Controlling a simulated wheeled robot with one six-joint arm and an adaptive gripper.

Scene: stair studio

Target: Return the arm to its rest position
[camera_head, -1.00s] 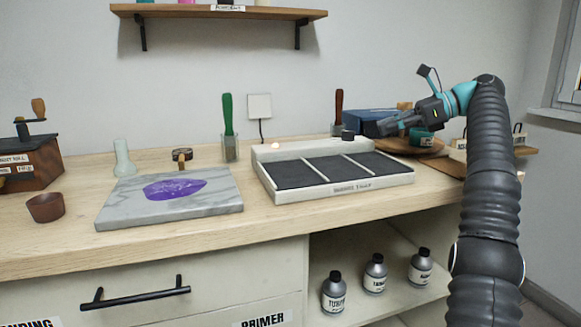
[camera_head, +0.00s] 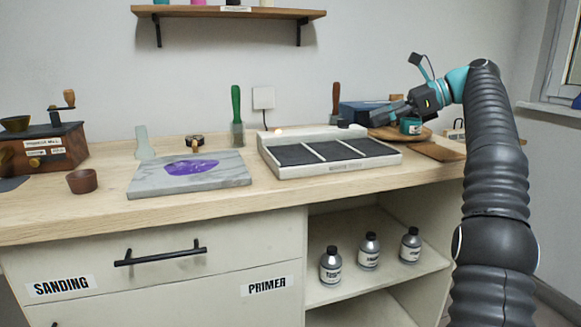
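My arm rises at the right of the head view, its dark ribbed links upright and its teal wrist bent to the left. My gripper (camera_head: 384,117) points left and slightly down, above the right part of the bench, near the teal jar (camera_head: 410,126) on a round wooden board (camera_head: 386,133). The fingers are small, dark and seen from the side, so I cannot tell whether they are open or shut. I see nothing hanging from them.
The wooden bench (camera_head: 110,208) carries a three-part tray (camera_head: 330,167), a marble slab (camera_head: 145,185) with a purple patch, a brown bowl (camera_head: 82,181) and a mill (camera_head: 45,150). Several things stand near the wall. Bottles (camera_head: 369,252) stand on the shelf below. A wall shelf (camera_head: 230,14) hangs above.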

